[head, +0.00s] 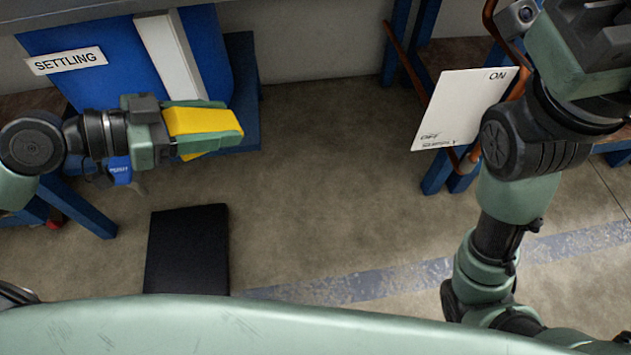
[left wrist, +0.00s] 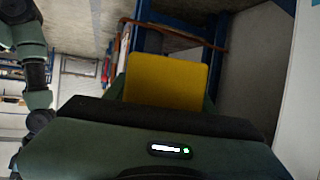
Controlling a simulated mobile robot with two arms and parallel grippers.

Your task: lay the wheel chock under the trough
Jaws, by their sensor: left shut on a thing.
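The yellow wheel chock (head: 203,121) is in my left gripper (head: 205,127), whose green fingers are shut on it above the floor. In the left wrist view the chock (left wrist: 165,78) shows as a yellow face beyond the gripper body. A blue tank (head: 95,75) labelled SETTLING stands just behind the gripper; I cannot tell whether it is the trough. The chock overlaps its lower right part in the picture, and I cannot see any contact. My right arm is at the right; the fingers of its gripper do not show.
A black mat (head: 187,250) lies on the floor at front left. A white ON/OFF SUPPLY board (head: 458,110) stands by a blue frame (head: 437,178) and copper pipe at the right. The middle floor (head: 325,165) is clear, with a worn blue stripe (head: 370,283).

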